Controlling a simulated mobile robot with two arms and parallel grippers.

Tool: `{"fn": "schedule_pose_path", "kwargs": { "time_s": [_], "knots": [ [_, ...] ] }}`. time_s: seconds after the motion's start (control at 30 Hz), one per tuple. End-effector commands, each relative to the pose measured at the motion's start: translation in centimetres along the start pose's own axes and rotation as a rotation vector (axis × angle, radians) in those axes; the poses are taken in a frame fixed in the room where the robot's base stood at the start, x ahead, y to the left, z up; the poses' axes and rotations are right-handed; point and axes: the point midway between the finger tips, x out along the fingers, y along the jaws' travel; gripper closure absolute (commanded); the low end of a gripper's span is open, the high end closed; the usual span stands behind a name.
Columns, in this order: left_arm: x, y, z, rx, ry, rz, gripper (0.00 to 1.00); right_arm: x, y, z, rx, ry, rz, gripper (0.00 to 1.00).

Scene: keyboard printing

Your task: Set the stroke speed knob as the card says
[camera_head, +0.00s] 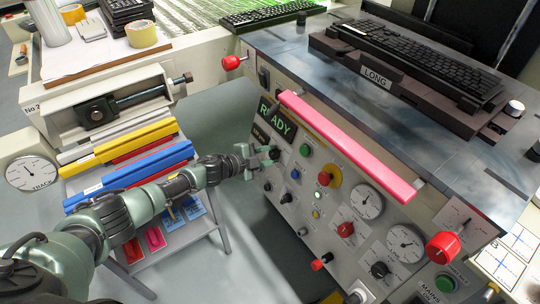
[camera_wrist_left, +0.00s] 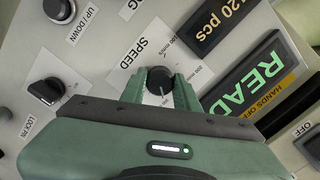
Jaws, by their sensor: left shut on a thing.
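The black speed knob (camera_wrist_left: 159,80) sits on a white plate labelled SPEED (camera_wrist_left: 135,55) in the left wrist view, with small mm/s marks around it. Its white pointer line points down in that view, toward my gripper body. My left gripper (camera_wrist_left: 160,91) has its two green fingers closed on the knob's sides. In the head view my left gripper (camera_head: 263,157) reaches the panel's left side, with the knob (camera_head: 275,153) at its fingertips. I cannot pick out a card with a readable speed setting. My right gripper is not in view.
The control panel (camera_head: 330,258) carries a READY display (camera_head: 277,124), a red emergency button (camera_head: 325,178), dials and other knobs. A pink bar (camera_head: 345,145) juts out above it. Left of my arm is a rack of coloured bars (camera_head: 130,160). A LOCK PIN knob (camera_wrist_left: 46,91) is nearby.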

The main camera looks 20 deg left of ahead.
Motion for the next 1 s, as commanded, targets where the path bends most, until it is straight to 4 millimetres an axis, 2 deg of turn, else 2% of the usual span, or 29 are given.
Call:
{"fn": "schedule_pose_path", "kwargs": {
  "time_s": [0.3,0.8,0.83,0.9,1.0],
  "knots": [
    [0.0,0.1,0.0,0.106,0.001,-0.007,1.00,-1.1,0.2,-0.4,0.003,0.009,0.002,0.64],
    [0.0,0.1,0.0,0.123,0.001,-0.007,1.00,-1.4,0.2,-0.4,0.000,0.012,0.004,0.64],
    [0.0,0.1,0.0,0.123,0.001,-0.007,0.67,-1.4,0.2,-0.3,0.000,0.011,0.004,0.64],
    [0.0,0.1,0.0,0.123,0.001,-0.007,0.47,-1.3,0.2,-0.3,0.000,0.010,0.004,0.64],
    [0.0,0.1,0.0,0.123,0.001,-0.007,0.47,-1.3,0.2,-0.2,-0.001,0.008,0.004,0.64]
  ]
}}
